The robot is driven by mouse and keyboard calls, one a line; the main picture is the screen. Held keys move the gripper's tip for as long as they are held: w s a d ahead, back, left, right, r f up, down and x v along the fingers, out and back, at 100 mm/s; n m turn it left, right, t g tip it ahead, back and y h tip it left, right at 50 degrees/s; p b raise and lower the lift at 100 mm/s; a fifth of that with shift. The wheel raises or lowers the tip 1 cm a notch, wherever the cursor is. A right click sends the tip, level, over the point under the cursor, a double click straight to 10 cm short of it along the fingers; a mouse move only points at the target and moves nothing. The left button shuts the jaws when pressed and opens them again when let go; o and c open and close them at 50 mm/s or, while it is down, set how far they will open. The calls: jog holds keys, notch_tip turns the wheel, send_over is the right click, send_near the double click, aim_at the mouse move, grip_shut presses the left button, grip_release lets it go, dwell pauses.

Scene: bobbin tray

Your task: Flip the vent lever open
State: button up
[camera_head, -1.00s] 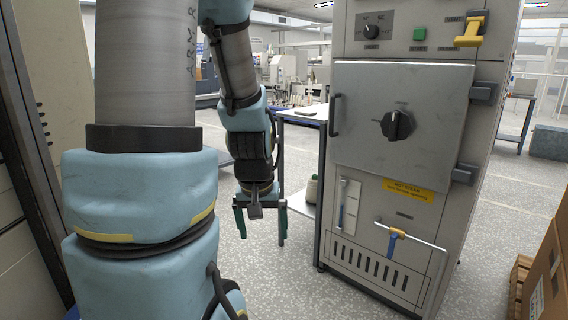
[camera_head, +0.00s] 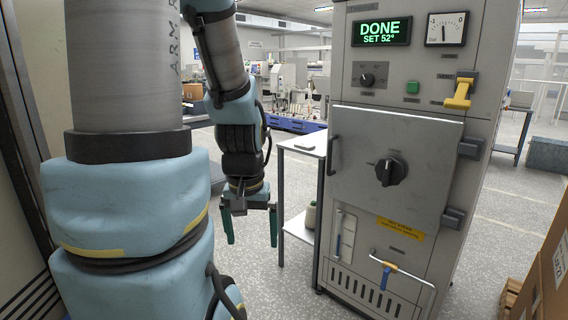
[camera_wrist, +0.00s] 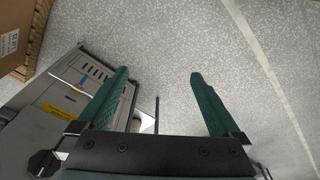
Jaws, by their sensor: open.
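The yellow lever (camera_head: 460,91), beside a small label I take to be the vent label, is at the upper right of the grey cabinet's front, right of a green button. It hangs down and toward the left from its mount. My gripper (camera_head: 250,236) points down, well left of the cabinet and far below the lever. It is open and empty. In the wrist view my gripper (camera_wrist: 158,76) shows its two green fingers apart over the floor. The yellow lever is not visible in the wrist view.
The cabinet door (camera_head: 395,160) is shut, with a black knob (camera_head: 391,170) on it. A display (camera_head: 381,31) reads "DONE SET 52°", beside a gauge (camera_head: 446,29). A blue-handled valve (camera_head: 386,275) sits low. A table (camera_head: 303,146) stands left of the cabinet; cardboard boxes (camera_head: 545,275) stand lower right.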

jog(key=shift+r, duration=0.55)
